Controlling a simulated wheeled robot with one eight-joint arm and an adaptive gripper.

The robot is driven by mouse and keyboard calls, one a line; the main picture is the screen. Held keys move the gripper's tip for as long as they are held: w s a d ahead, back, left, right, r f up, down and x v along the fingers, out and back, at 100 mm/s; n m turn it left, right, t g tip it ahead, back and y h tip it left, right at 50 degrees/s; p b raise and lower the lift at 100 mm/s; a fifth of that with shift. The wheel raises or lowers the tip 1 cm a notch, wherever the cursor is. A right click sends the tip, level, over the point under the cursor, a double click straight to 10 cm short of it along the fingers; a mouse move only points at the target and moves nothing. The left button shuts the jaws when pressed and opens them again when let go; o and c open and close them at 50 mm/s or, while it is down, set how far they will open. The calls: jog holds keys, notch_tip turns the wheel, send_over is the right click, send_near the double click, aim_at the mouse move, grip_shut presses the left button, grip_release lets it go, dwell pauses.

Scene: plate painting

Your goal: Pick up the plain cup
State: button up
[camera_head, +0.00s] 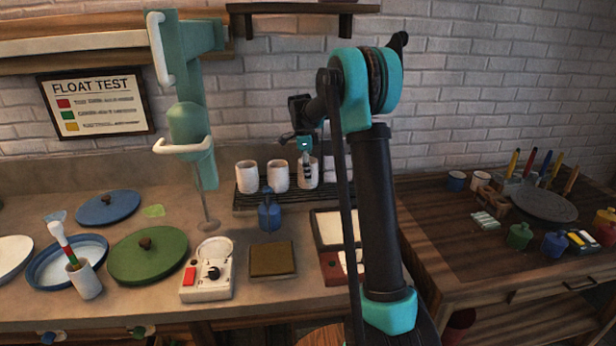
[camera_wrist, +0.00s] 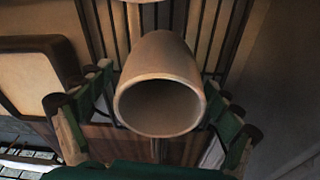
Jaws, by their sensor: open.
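Pale plain cups stand in a row on the dark slatted rack (camera_head: 240,207) at the back of the counter: a left one (camera_head: 247,178), a middle one (camera_head: 278,176) and a right one (camera_head: 314,176). My gripper (camera_head: 306,163) is at the right cup and covers part of it. In the wrist view, a plain beige cup (camera_wrist: 165,70) with its open mouth facing the camera lies between the two fingers of my gripper (camera_wrist: 158,95). The fingers are spread, one on each side; I cannot tell whether they touch it.
A blue bottle (camera_head: 269,212) stands in front of the rack. A white box with a red button (camera_head: 207,272) and a brown pad (camera_head: 272,261) are nearer. A green lid (camera_head: 148,255) lies left. A side table (camera_head: 440,235) with paints and brushes is at right.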

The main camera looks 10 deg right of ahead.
jog(key=c, duration=1.4)
jog(key=shift+c, duration=0.4)
jog(key=shift+r, duration=0.1)
